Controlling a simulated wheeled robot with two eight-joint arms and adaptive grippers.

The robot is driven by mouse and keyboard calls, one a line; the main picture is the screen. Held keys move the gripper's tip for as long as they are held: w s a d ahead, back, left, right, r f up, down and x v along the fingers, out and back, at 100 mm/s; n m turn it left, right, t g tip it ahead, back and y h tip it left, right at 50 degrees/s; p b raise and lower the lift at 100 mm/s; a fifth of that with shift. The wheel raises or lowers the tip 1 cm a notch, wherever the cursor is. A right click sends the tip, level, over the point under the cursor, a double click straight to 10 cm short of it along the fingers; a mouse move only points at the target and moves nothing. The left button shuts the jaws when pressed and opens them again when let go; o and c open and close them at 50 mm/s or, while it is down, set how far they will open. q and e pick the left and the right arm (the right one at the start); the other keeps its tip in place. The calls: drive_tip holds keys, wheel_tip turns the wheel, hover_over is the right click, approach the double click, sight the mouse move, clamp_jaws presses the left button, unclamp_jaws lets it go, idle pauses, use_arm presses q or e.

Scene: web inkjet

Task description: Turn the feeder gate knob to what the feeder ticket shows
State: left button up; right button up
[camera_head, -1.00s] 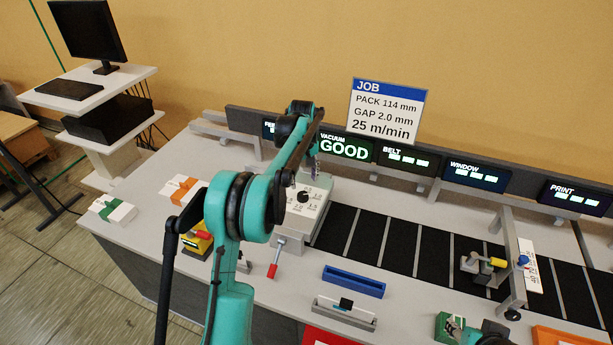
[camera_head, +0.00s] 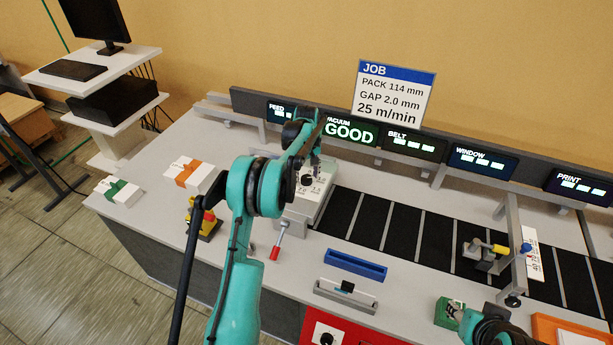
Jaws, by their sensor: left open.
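The feeder gate knob (camera_head: 307,180) is a small black dial on a grey-white box (camera_head: 322,196), with numbers printed around it, partly hidden by my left arm. My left gripper (camera_head: 315,158) is over the far part of this box, beyond the knob; its fingers are small and mostly hidden by the arm, and I see nothing held. A JOB card (camera_head: 393,93) at the back reads PACK 114 mm, GAP 2.0 mm, 25 m/min; no other ticket is readable. My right gripper (camera_head: 456,314) is at the lower right, by a green block; its fingers are unclear.
A red-tipped lever (camera_head: 276,252) stands in front of the box. The black belt (camera_head: 400,232) runs right under a grey frame. Displays line the back; VACUUM reads GOOD (camera_head: 349,133). A blue tray (camera_head: 355,264), a slider (camera_head: 345,293) and a red panel (camera_head: 365,336) lie in front.

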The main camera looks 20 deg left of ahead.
use_arm(q)
drive_tip(key=c, duration=1.2)
drive_tip(key=shift+o, duration=0.2)
drive_tip(key=shift+m, duration=0.3)
